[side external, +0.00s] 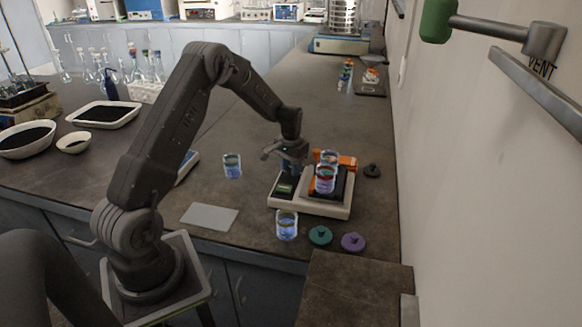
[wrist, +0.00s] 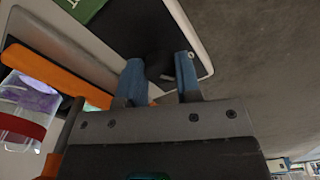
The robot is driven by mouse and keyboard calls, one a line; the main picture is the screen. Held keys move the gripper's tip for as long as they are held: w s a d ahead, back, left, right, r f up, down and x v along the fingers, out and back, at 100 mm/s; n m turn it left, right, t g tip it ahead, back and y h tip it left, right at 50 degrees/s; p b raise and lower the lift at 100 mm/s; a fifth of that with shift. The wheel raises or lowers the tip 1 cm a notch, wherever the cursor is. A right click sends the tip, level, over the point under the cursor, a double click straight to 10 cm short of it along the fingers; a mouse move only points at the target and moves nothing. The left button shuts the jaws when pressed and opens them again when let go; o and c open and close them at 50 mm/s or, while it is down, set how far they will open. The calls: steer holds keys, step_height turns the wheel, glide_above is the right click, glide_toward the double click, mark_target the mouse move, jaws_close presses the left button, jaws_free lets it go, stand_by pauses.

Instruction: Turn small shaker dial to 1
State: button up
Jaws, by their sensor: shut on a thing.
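The small shaker (side external: 312,208) is a low, cream-coloured unit with a dark front panel and a small green display (side external: 284,188). The display also shows at the top of the wrist view (wrist: 80,8). My gripper (side external: 288,172) points down over the panel's left part. In the wrist view its two blue fingertips (wrist: 160,74) stand on either side of a dark dial (wrist: 158,66), shut on it. The dial blends into the dark panel, so its mark and numbers cannot be read. My gripper hides the dial in the side view.
Two jars with red bands (side external: 325,181) sit on the shaker beside an orange clamp (side external: 347,161). Blue-liquid beakers stand at its left (side external: 232,166) and front (side external: 287,225). Green (side external: 320,235), purple (side external: 352,242) and dark (side external: 372,171) lids lie nearby.

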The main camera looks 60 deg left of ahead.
steer(key=shift+m, duration=1.2)
steer(key=o, duration=0.9)
step_height(320, 180, up, 14)
steer(key=shift+f, duration=0.1)
